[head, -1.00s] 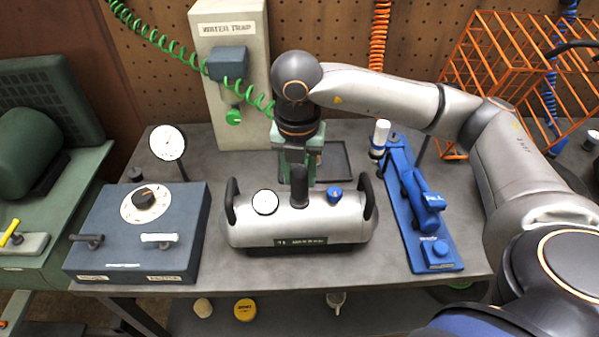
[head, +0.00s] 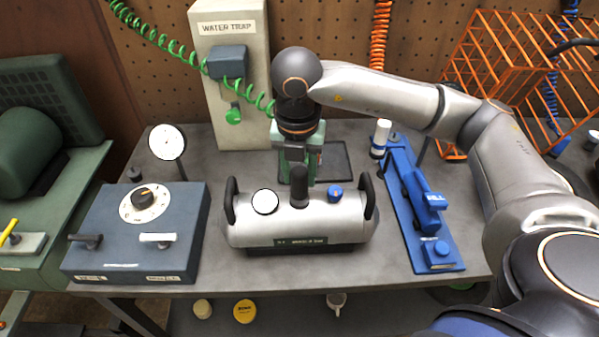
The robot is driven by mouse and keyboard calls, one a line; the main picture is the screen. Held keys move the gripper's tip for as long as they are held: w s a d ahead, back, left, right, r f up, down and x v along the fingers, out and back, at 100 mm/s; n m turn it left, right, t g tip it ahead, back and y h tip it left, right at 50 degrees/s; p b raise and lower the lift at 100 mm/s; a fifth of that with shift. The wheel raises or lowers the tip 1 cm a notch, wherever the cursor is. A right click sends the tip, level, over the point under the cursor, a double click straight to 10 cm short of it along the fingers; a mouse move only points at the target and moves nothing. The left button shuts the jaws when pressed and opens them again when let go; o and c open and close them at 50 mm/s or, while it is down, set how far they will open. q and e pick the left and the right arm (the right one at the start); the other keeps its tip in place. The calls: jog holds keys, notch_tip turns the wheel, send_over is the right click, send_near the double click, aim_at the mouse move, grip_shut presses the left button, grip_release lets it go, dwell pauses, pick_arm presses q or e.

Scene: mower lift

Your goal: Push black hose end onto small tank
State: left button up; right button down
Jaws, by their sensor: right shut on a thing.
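The small tank (head: 345,228) is a silver cylinder lying on the grey bench, with black handles at both ends, a white gauge and a blue knob on top. A black hose end (head: 299,190) stands upright at the top middle of the tank, its lower end at the tank's top. I cannot tell whether it is seated. My right gripper (head: 300,172), with green fingers pointing down, is shut on the hose end from above and behind. The fingertips are partly hidden behind it. The green coiled hose (head: 180,52) runs down from the upper left to behind my right wrist. My left gripper is out of view.
A blue-grey box with a dial (head: 190,225) stands left of the tank. A blue tool stand (head: 411,215) and a white bottle (head: 380,138) are to the right. The water trap panel (head: 206,100) is behind. Some bare bench (head: 335,275) lies in front.

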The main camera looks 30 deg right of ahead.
aim_at(298, 174)
jog(key=shift+f+b, duration=0.6)
dwell(0.3)
jog(key=c, duration=0.7)
grip_release()
jog(key=shift+c, duration=0.2)
jog(key=shift+s+a+r+p, duration=0.1)
jog(key=shift+r+p, duration=0.9)
jog(key=shift+r, duration=0.4)
jog(key=shift+s+a+r+p, duration=0.15)
jog(key=shift+r+p, duration=0.8)
jog(key=shift+r, duration=0.5)
jog(key=shift+s+a+r+p, duration=0.1)
jog(key=shift+r+p, duration=0.9)
jog(key=shift+r, duration=0.4)
jog(key=shift+s+a+r, duration=0.1)
jog(key=shift+s+r, duration=0.05)
jog(key=shift+r, duration=1.15)
